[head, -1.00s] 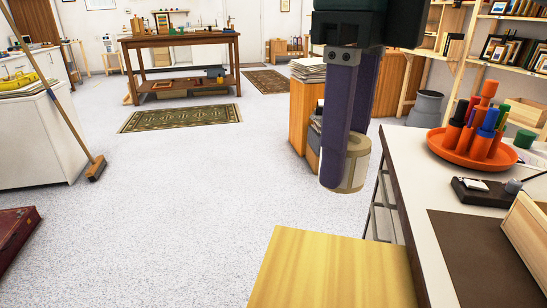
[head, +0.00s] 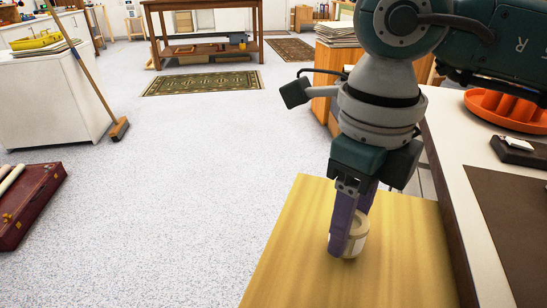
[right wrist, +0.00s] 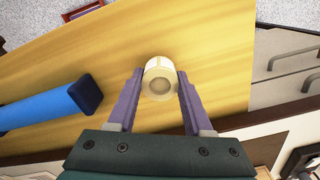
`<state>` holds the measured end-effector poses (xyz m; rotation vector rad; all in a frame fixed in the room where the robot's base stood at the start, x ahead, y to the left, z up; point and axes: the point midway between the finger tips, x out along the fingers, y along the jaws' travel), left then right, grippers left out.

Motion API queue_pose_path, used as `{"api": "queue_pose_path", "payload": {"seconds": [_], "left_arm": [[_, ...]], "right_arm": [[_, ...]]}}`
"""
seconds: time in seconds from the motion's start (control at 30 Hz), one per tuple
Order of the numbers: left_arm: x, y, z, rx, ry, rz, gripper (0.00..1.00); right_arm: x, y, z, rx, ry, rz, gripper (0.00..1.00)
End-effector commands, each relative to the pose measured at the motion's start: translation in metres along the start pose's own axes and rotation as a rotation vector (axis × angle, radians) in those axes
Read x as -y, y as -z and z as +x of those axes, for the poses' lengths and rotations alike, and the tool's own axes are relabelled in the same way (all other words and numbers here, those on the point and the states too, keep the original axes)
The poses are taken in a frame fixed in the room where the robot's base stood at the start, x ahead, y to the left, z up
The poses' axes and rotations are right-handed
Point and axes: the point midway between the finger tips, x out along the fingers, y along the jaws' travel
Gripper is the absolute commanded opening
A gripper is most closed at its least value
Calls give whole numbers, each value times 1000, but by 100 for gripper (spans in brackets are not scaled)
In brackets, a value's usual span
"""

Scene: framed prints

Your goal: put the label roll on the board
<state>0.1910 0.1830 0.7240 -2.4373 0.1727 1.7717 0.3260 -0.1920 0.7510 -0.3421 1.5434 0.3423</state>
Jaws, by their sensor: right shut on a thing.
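The label roll (head: 359,240) is a short cream ring with a hollow core. My right gripper (head: 345,236) is shut on it, with a purple finger on each side. The roll also shows between the fingertips in the right wrist view (right wrist: 159,68). The board (head: 290,255) is a pale yellow wooden surface at the bottom of the head view, and it spans the right wrist view (right wrist: 225,50). The roll is over the board, close to it; I cannot tell whether it touches. My left gripper is not in view.
A white-topped counter with a brown mat (head: 510,215) and an orange tray (head: 505,108) stands to the right. A blue bar with a dark end (right wrist: 45,108) lies across the wrist view's left side. Open floor, a dark red case (head: 28,205) and a broom (head: 118,128) are left.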

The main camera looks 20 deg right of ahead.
Motion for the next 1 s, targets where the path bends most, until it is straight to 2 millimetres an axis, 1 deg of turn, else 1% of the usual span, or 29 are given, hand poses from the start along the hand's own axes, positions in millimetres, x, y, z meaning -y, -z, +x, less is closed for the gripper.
{"api": "queue_pose_path", "payload": {"seconds": [0.03, 0.07, 0.3, 0.43, 0.47, 0.7, 0.93, 1.0], "left_arm": [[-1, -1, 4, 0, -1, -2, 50], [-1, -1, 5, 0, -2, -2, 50], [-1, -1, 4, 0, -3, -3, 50], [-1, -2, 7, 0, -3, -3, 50], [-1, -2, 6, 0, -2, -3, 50], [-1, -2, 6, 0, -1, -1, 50], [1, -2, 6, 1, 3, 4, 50], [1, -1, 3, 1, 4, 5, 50]], "right_arm": [[0, 1, 10, -3, 0, 0, 0], [0, 1, 12, -2, 0, -1, 0], [0, 0, 12, 0, 1, -1, 0], [0, 0, 17, 0, 1, -1, 0], [0, 0, 16, 0, 1, -1, 53], [0, 0, 15, -1, 1, -1, 80], [0, 0, 14, 0, 1, -1, 81], [0, 0, 11, 0, 1, -1, 81]]}}
